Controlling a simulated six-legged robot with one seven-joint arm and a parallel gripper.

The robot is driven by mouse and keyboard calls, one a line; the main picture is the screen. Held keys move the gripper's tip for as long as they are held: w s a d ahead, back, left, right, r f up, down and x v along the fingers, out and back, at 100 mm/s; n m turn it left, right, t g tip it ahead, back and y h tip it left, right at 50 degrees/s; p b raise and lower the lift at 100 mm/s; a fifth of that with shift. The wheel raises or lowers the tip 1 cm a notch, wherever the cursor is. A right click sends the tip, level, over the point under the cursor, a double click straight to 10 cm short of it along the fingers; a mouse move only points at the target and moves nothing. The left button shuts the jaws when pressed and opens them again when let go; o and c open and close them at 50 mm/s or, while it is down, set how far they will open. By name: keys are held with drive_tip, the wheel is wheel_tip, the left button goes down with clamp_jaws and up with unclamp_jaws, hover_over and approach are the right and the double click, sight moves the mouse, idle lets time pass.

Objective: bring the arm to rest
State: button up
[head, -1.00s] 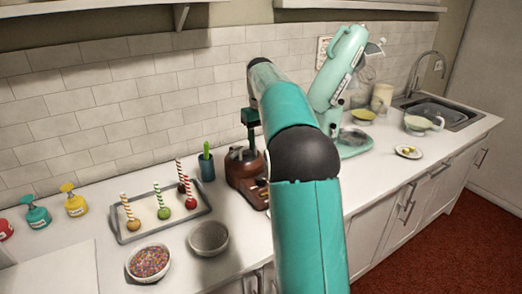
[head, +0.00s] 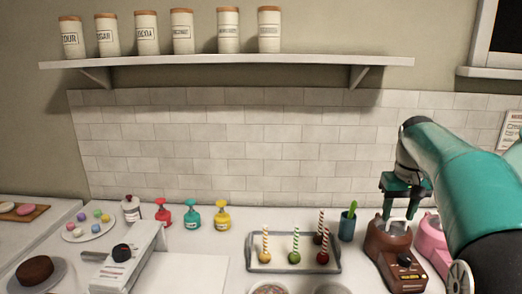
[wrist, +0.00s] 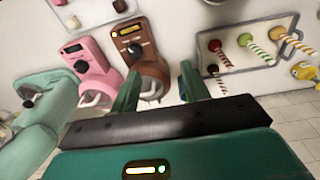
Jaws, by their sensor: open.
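My gripper (head: 406,188) is open and empty, pointing down above the brown melting machine (head: 396,246) at the right of the head view. My teal arm reaches in from the right edge. In the wrist view, the two green fingers of my gripper (wrist: 160,84) stand apart with nothing between them. The brown machine (wrist: 145,60) shows beyond them. I cannot tell whether the fingertips touch it.
A pink machine (head: 432,241) stands right of the brown one. A green-handled tool stands in a teal cup (head: 347,228) to the left. A tray (head: 252,268) holds several striped sticks with round ends. Pump bottles (head: 192,214) stand farther left. A shelf (head: 230,60) with canisters hangs above.

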drive_tip(key=s+a+r+t, duration=0.1)
drive_tip(key=s+a+r, duration=0.1)
drive_tip(key=s+a, duration=0.55)
drive_tip(key=s+a+f+t, duration=0.1)
drive_tip(key=s+a+f, duration=0.2)
drive_tip(key=s, duration=0.3)
drive_tip(key=s+a+f+t, duration=0.1)
drive_tip(key=s+a+f, duration=0.2)
drive_tip(key=s+a, duration=0.2)
drive_tip(key=s+a+f+n+t, duration=0.1)
drive_tip(key=s+a+f, duration=0.2)
drive_tip(key=s, duration=0.4)
drive_tip(key=shift+a+f+y, duration=0.25)
drive_tip(key=shift+a+y, duration=0.05)
drive_tip(key=shift+a, duration=0.1)
